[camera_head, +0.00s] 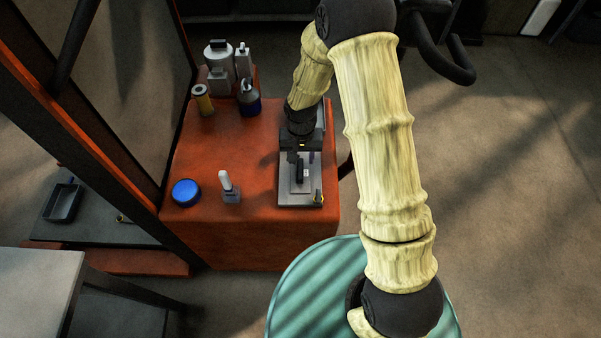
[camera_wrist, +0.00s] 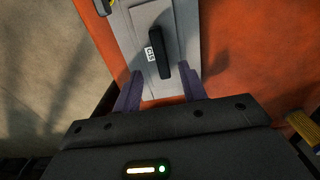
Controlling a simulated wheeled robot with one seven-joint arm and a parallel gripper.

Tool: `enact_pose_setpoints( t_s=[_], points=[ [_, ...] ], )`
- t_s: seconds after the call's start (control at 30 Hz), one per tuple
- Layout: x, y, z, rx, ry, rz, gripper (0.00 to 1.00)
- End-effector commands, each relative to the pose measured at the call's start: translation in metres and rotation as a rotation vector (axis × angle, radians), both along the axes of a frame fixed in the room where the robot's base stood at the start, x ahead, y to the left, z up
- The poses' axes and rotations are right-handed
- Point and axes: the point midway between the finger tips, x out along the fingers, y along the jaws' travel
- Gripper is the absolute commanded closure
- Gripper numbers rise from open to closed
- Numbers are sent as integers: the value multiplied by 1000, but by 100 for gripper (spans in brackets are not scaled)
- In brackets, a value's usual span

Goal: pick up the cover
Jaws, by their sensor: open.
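The cover (camera_wrist: 142,28) is a light grey plate with an upright black bar handle (camera_wrist: 158,52) and a small printed label. It lies on a grey base on the orange bench. In the head view the cover (camera_head: 306,184) is near the bench's right front edge. My gripper (camera_wrist: 160,82) is open and empty above the bench. Its two dark purple fingers stand apart at either side of the cover's near end in the wrist view, with the black handle lying ahead of and between them. Whether the fingers touch anything cannot be told.
On the orange bench (camera_head: 250,225) stand a blue round tin (camera_head: 186,192) and a small white-topped bottle (camera_head: 228,187), left of the cover. A yellow canister (camera_head: 203,100), a dark blue jug (camera_head: 249,98) and several grey containers stand at the back. The bench's front strip is clear.

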Motion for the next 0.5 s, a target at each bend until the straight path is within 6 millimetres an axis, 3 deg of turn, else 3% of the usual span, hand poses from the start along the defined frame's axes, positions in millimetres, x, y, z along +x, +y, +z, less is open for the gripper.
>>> enact_pose_setpoints(
  t_s=[0.27,0.5],
  points=[
    [-1,0,-6,-1,3,1,58],
    [-4,2,-35,-1,3,1,58]
  ],
)
